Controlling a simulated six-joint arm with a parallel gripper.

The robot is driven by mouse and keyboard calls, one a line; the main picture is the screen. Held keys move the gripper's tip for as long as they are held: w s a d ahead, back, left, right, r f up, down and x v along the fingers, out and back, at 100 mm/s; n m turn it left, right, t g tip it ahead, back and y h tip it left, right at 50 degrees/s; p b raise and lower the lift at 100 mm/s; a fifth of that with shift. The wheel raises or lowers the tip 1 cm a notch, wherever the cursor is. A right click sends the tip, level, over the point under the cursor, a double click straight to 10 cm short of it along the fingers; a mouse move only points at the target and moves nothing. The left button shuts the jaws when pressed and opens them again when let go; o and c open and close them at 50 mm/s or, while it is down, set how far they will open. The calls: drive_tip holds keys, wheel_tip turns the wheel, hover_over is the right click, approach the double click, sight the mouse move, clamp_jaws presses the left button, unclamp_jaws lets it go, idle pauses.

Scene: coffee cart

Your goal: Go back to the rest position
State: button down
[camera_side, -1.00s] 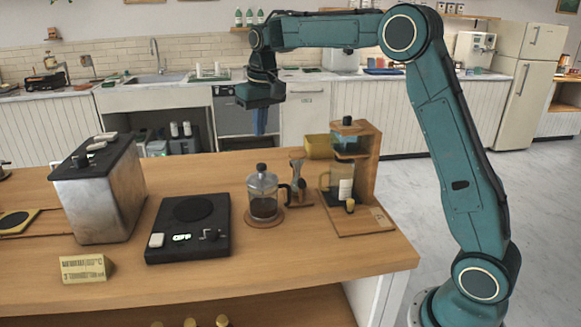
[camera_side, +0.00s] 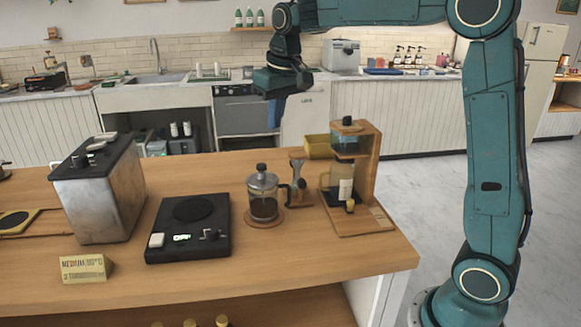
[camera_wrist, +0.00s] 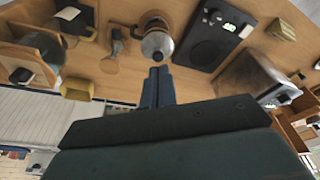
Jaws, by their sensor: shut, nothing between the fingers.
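My gripper (camera_side: 275,113) hangs in the air above and behind the wooden cart (camera_side: 330,262), pointing down, with its blue fingers together and nothing between them. In the wrist view the fingers of my gripper (camera_wrist: 157,88) are closed side by side, below the French press in the picture. They touch nothing on the cart. The arm is raised, with the upper link nearly upright.
On the cart stand a metal boiler (camera_side: 100,190), a black scale (camera_side: 188,228), a glass French press (camera_side: 263,195), a wooden scoop stand (camera_side: 298,185) and a wooden dripper station (camera_side: 368,160). A yellow sign (camera_side: 84,268) sits in front. The air around my gripper is clear.

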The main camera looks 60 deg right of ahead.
drive_tip(key=s+a+f+n+t, duration=0.1)
drive_tip(key=s+a+f, duration=0.1)
drive_tip(key=s, duration=1.1)
drive_tip(key=s+a+f+n+t, duration=0.1)
drive_tip(key=s+a+f+t, duration=0.1)
drive_tip(key=s, duration=1.2)
drive_tip(key=shift+a+f, duration=0.6)
drive_tip(key=shift+a, duration=0.55)
drive_tip(key=shift+s, duration=0.15)
